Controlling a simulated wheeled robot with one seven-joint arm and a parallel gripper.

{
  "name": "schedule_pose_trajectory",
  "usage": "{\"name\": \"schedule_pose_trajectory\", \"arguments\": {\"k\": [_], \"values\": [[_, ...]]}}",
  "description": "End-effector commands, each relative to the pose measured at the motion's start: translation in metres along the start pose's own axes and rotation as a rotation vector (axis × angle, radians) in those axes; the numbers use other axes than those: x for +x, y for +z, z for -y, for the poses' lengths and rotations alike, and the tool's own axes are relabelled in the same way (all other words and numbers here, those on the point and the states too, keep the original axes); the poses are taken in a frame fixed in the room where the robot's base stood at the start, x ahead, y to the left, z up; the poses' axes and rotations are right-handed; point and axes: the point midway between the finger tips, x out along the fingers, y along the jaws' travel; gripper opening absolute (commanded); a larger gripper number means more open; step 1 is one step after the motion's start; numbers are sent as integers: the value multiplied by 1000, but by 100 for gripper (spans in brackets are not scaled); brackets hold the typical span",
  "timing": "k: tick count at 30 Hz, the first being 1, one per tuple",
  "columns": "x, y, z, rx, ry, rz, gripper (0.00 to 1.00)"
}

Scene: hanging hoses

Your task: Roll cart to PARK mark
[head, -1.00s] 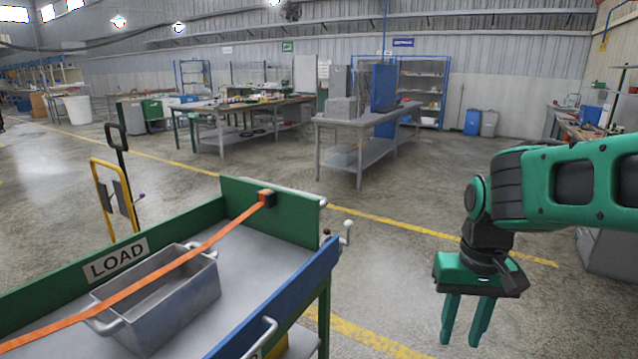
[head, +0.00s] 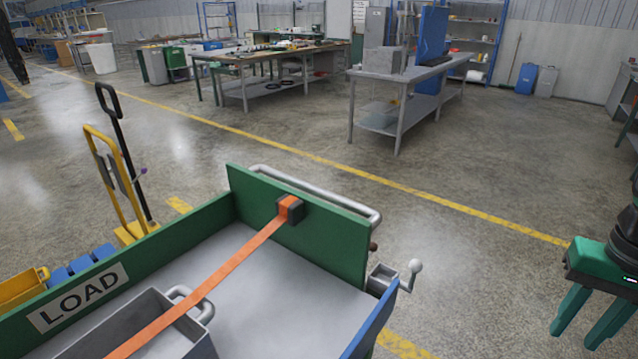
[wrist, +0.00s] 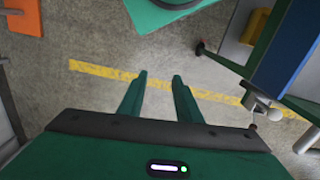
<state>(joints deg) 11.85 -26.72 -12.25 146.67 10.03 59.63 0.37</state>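The cart (head: 300,212) has green walls, a blue near side, a grey bed and a LOAD label (head: 78,298). It stands at the lower left in the head view. A grey bin (head: 135,325) lies in it under an orange strap (head: 215,275). A grey tubular handle (head: 320,192) runs along its far end, and a crank with a pale knob (head: 415,266) sits at the corner. My gripper (head: 578,335) is open and empty, right of the cart and apart from it. In the wrist view its fingers (wrist: 160,78) are spread over bare floor. No PARK mark is visible.
A yellow floor line (head: 330,160) crosses behind the cart. A yellow hand truck (head: 112,185) stands close behind its left wall. A grey workbench (head: 385,118) and a wooden-topped table (head: 262,62) stand farther back. The floor right of the cart is open.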

Motion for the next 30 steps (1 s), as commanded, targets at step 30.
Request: {"name": "schedule_pose_trajectory", "arguments": {"k": [30], "values": [[6,-149,174,-232,-150,51,40]]}}
